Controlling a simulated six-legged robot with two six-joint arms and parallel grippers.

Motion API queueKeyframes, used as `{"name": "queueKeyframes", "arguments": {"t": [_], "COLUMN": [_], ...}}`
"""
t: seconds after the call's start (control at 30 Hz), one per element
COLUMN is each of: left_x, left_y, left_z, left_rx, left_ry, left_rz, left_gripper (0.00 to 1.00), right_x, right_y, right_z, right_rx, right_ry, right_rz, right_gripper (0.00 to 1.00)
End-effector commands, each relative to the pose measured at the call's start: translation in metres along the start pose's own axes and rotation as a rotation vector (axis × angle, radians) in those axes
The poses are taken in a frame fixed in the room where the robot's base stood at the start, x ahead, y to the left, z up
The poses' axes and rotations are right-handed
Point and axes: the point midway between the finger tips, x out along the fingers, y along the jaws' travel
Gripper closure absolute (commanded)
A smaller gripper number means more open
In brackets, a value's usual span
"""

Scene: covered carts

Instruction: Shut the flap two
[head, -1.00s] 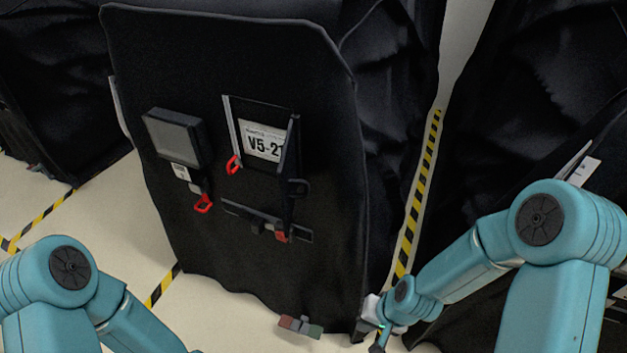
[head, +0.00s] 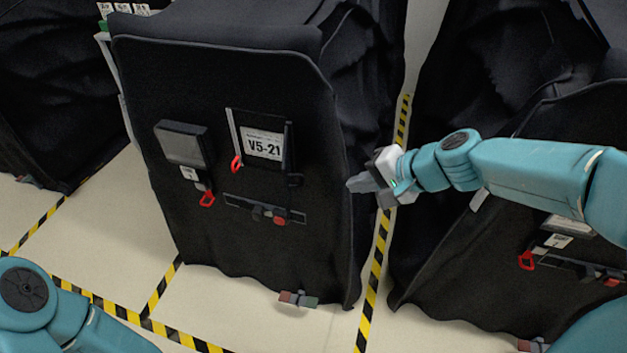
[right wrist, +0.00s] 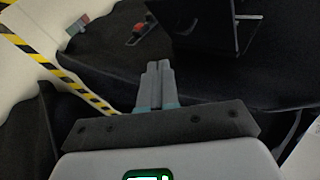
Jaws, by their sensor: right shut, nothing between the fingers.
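The black covered cart front (head: 230,75) stands in the middle of the head view. It carries a box with a grey face (head: 180,148) at left and a framed V5-21 label (head: 264,146) beside it. A dark panel (head: 290,150) stands out at the label's right side; it also shows in the right wrist view (right wrist: 215,22). I cannot tell which part is flap two. My right gripper (head: 352,184) is shut and empty, by the cart front's right edge and apart from the panel. Its closed fingers show in the right wrist view (right wrist: 157,68). My left gripper is out of view.
A dark latch bar (head: 262,210) with a red end lies below the label. Red pulls (head: 207,198) hang near the box. Another covered cart (head: 470,240) stands at right, across a narrow striped floor gap (head: 377,262).

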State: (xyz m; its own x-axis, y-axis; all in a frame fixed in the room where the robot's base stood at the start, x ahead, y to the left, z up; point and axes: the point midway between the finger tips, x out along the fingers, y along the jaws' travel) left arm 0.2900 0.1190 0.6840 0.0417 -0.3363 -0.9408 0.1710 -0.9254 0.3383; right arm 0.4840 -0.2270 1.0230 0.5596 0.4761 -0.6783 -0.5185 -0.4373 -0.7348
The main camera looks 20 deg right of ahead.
Motion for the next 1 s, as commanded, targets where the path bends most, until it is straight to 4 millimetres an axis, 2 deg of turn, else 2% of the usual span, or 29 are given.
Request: {"name": "queueKeyframes", "arguments": {"t": [0.2,0.37,0.43,0.6,1.0], "left_x": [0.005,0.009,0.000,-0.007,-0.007], "left_y": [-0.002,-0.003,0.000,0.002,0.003], "left_z": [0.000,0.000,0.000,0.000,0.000], "left_rx": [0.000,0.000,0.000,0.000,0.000], "left_ry": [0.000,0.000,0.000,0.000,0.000], "left_rz": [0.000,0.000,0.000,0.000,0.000], "left_gripper": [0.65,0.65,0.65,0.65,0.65], "right_x": [0.051,0.085,0.090,0.105,0.112], "right_y": [0.001,0.001,-0.012,-0.024,-0.027], "right_z": [-0.001,0.000,0.000,0.002,0.003], "right_rx": [-0.001,-0.003,-0.005,-0.005,-0.003], "right_ry": [-0.006,-0.005,-0.004,-0.003,-0.002], "right_rz": [0.003,0.004,0.002,0.002,0.002], "right_gripper": [1.00,1.00,1.00,1.00,1.00]}}
